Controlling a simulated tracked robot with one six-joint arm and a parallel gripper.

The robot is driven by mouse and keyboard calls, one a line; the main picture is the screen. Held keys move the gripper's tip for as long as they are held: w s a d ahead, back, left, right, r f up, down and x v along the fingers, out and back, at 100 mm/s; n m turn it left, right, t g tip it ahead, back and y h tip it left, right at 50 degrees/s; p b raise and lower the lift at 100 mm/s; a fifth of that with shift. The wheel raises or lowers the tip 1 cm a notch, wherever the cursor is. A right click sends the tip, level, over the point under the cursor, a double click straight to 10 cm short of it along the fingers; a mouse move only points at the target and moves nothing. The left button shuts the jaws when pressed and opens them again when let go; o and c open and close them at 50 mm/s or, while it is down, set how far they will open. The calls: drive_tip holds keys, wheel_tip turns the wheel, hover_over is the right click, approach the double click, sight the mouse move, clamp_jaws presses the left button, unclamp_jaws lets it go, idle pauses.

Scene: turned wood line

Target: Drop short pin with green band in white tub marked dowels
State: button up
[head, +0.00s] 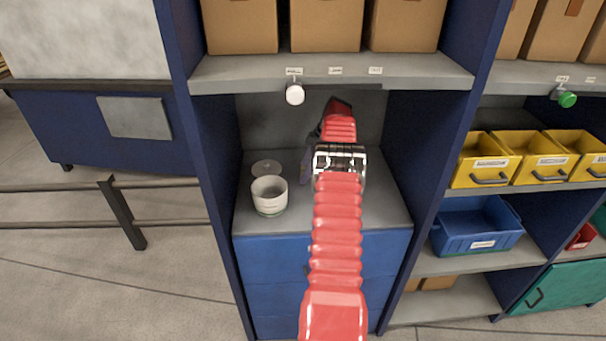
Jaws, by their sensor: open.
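A small white tub (269,196) stands upright on the grey top of the blue drawer cabinet, left of my arm. It has a pale band around its side and a greenish line at its base; any lettering is too small to read. My red arm reaches up and away into the bay. My gripper (338,106) is at its far end, near the back wall and right of the tub, apart from it. Its jaws are open, but their tips are small and dark here. I see no short pin with a green band; my arm hides part of the cabinet top.
A flat grey disc (266,168) lies behind the tub. A shelf (335,72) with cardboard boxes and a white knob (295,94) overhangs the bay. Blue side walls close it in. Yellow bins (486,160) and a blue bin (478,228) stand to the right.

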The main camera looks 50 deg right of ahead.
drive_tip(key=shift+c, duration=0.2)
drive_tip(key=c, duration=1.2)
drive_tip(key=shift+o, duration=0.2)
drive_tip(key=shift+r, duration=0.15)
